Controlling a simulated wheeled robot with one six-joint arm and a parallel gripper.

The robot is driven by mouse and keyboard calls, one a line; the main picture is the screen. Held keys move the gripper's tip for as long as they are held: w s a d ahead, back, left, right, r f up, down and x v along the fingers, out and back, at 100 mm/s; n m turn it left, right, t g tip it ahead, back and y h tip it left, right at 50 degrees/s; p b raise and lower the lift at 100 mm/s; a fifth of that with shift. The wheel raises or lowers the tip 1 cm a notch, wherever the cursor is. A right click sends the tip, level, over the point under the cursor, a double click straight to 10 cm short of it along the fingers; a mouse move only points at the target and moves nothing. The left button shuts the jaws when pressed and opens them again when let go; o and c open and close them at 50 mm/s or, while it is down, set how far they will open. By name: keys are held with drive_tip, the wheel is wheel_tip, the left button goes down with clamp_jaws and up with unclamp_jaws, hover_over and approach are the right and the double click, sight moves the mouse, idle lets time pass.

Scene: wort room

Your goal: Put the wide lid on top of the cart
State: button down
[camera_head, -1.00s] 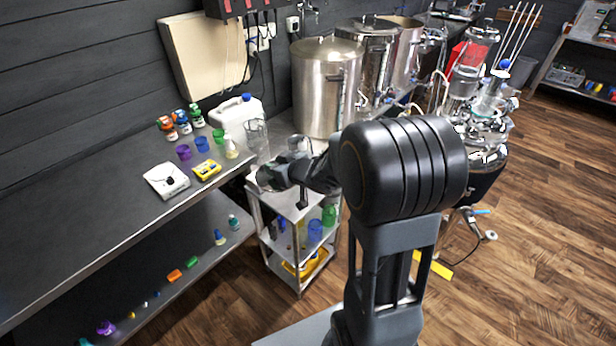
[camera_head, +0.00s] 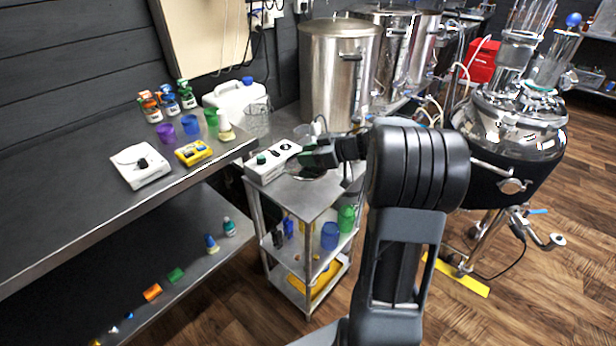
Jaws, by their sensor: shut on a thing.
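The cart (camera_head: 318,206) is a three-tier metal trolley at the end of the bench. My gripper (camera_head: 308,160) reaches over its top shelf from the right and is shut. A thin round disc with a pale rim, seemingly the wide lid (camera_head: 306,174), shows just under the fingers, at the cart top. My gripper hides part of it, and I cannot tell whether it touches the shelf. A white device with dark knobs (camera_head: 268,165) stands at the back left of the cart top, beside the lid.
The cart's lower shelves hold a blue cup (camera_head: 330,236), a green bottle (camera_head: 346,218) and a yellow thing. The bench (camera_head: 75,200) at left carries cups, bottles and a scale (camera_head: 140,166). Steel kettles (camera_head: 338,75) stand behind; a steel vessel (camera_head: 510,130) stands right.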

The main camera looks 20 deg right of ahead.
drive_tip(key=f, duration=0.3)
drive_tip(key=shift+d+f+b, duration=0.2)
drive_tip(key=shift+f+b, duration=0.1)
drive_tip(key=shift+b, duration=0.05)
drive_tip(key=shift+f+b, duration=0.5)
drive_tip(key=shift+f, duration=1.6)
drive_tip(key=shift+f, duration=0.1)
drive_tip(key=c, duration=0.8)
unclamp_jaws()
